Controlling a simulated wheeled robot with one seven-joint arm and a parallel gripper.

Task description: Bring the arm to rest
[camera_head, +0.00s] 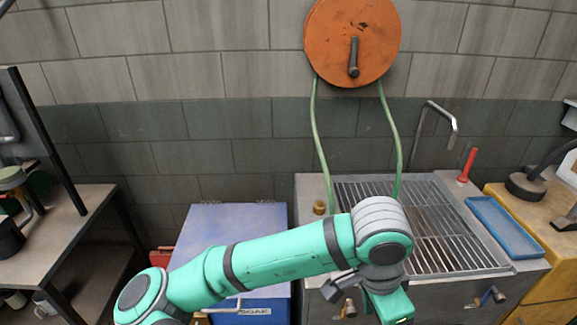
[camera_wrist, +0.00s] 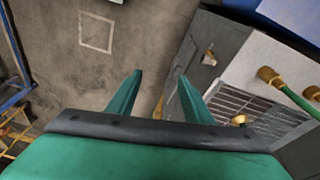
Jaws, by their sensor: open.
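My teal arm reaches from the lower left across the head view, with its wrist joint in front of the sink unit (camera_head: 470,290). My gripper (camera_wrist: 160,82) shows in the wrist view with its two green fingers apart and nothing between them. It points down toward the bare grey floor (camera_wrist: 60,70) beside the sink unit. In the head view the fingertips are not visible; only the gripper's body shows at the lower edge.
A metal grate (camera_head: 425,220) covers the sink. A blue chest (camera_head: 235,222) stands to its left. A blue tray (camera_head: 504,227) lies at right. An orange hose reel (camera_head: 352,40) hangs on the wall, its green hose (camera_head: 320,140) trailing down. A workbench (camera_head: 60,235) stands at left.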

